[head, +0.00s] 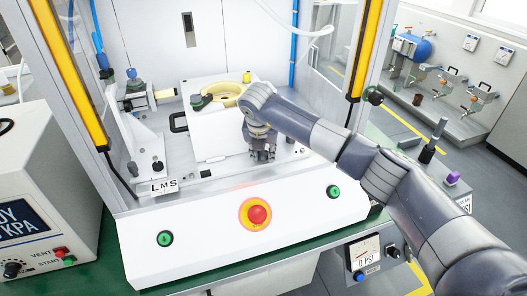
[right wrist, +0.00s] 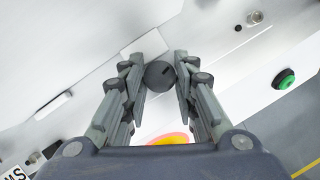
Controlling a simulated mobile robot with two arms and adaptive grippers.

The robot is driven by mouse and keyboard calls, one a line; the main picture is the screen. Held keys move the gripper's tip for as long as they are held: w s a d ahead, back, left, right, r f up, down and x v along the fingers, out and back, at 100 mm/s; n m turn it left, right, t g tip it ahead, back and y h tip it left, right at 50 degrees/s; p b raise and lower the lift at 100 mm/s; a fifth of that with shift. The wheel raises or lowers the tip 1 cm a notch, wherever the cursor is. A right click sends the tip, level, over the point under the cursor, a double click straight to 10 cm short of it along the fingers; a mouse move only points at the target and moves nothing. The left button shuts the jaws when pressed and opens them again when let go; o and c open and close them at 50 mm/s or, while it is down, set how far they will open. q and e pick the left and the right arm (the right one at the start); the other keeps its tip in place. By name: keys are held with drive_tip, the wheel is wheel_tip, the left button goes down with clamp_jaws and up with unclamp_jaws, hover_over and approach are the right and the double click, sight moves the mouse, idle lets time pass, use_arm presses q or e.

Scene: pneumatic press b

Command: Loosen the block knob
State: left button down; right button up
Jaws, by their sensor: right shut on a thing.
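A dark grey round knob (right wrist: 159,75) sits between the fingers of my right gripper (right wrist: 160,80) in the right wrist view. It has a short dark mark on its face, and a pale block (right wrist: 148,45) is beside it. The fingers are shut on the knob from both sides. In the head view my right gripper (head: 262,152) points down at the press bed (head: 225,168), just in front of the white fixture box (head: 208,122). The knob is hidden there by the gripper. My left gripper is in neither view.
The press front panel has a red emergency stop (head: 258,215) and green buttons (head: 333,191) (head: 165,238). Yellow light bars (head: 365,48) (head: 70,70) flank the opening. A yellow ring (head: 224,94) lies on the fixture box. A control box (head: 40,200) stands at left.

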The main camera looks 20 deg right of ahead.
drive_tip(key=shift+d+f+n+y+b, duration=0.15)
drive_tip(key=shift+n+y+b, duration=0.25)
drive_tip(key=shift+n+b, duration=0.65)
drive_tip(key=n+y+b, duration=0.1)
drive_tip(key=n+b, duration=0.1)
drive_tip(key=n, duration=0.1)
drive_tip(key=shift+n+t, duration=0.25)
drive_tip(key=shift+t, duration=0.05)
drive_tip(key=n+y+b, duration=0.1)
drive_tip(key=n, duration=0.2)
drive_tip(key=shift+d+n+y+b, duration=0.1)
drive_tip(key=shift+n+y+b, duration=0.2)
drive_tip(key=shift+n+g+y, duration=0.5)
drive_tip(key=shift+n, duration=1)
drive_tip(key=o, duration=1.1)
drive_tip(key=shift+r, duration=0.2)
